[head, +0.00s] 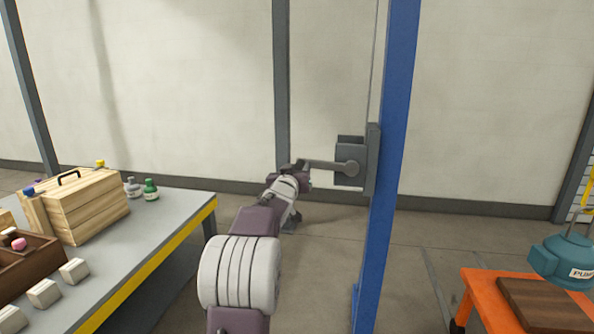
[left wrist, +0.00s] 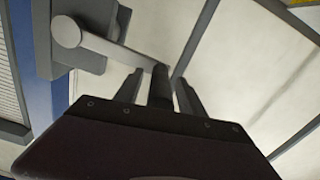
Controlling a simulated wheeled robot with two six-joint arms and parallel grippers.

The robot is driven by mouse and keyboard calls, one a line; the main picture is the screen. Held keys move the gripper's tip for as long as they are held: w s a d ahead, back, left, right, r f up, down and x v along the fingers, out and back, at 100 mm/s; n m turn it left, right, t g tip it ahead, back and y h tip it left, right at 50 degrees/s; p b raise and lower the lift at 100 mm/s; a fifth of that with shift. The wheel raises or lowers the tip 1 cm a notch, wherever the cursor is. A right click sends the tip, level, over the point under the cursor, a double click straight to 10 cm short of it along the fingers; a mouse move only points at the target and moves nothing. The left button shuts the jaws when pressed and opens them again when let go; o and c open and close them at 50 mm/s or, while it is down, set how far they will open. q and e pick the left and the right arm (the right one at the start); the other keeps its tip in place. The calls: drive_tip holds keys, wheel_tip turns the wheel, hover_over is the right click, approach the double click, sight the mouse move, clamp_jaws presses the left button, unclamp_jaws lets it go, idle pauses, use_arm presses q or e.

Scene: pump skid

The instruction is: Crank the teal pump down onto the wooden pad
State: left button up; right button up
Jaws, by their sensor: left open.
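The teal pump (head: 562,262) hangs upright at the right edge of the head view, partly cut off. It is at the far side of the wooden pad (head: 540,306); I cannot tell how large any gap below it is. The winch (head: 349,148) is a grey box on the blue post, with a crank arm (head: 325,165) pointing left. The crank also shows in the left wrist view (left wrist: 112,50), ending in a dark grip (left wrist: 160,87). My left gripper (head: 293,170) is open, with its fingers (left wrist: 158,95) on either side of that grip. My right gripper is not in view.
The pad lies on an orange cart (head: 480,292). The blue post (head: 384,220) stands right of my left arm. A grey table (head: 170,222) on the left carries a wooden box (head: 88,210), small bottles (head: 151,189) and pale blocks (head: 74,271). Open floor lies between table and post.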

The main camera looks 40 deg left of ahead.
use_arm(q)
clamp_jaws()
idle(1.4)
